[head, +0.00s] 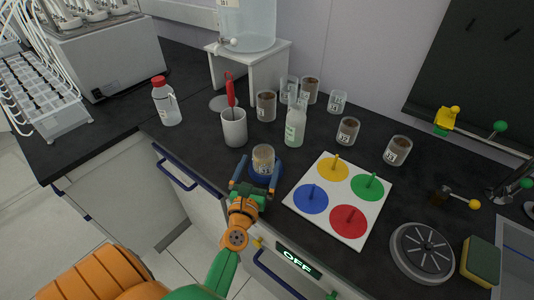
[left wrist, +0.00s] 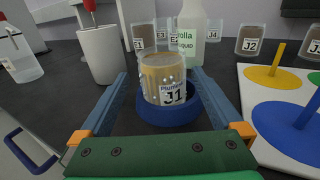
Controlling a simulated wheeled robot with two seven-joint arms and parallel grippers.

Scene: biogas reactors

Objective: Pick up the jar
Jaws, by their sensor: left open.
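The jar labelled J1 (left wrist: 165,80) is clear with brown contents and stands upright in a blue round holder (left wrist: 168,112). It also shows in the head view (head: 263,157) near the front of the black counter. My left gripper (head: 256,172) is open, with one finger on each side of the jar and holder. In the left wrist view the fingers (left wrist: 166,95) flank the jar with a gap on both sides. Other jars with brown contents, J2 (head: 347,130) and J3 (head: 397,150), stand further right. My right gripper is not in view.
A white board with coloured pegged discs (head: 325,216) lies close on the right. Several more jars (head: 266,106) stand behind. A red-capped bottle (head: 166,104) is at left.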

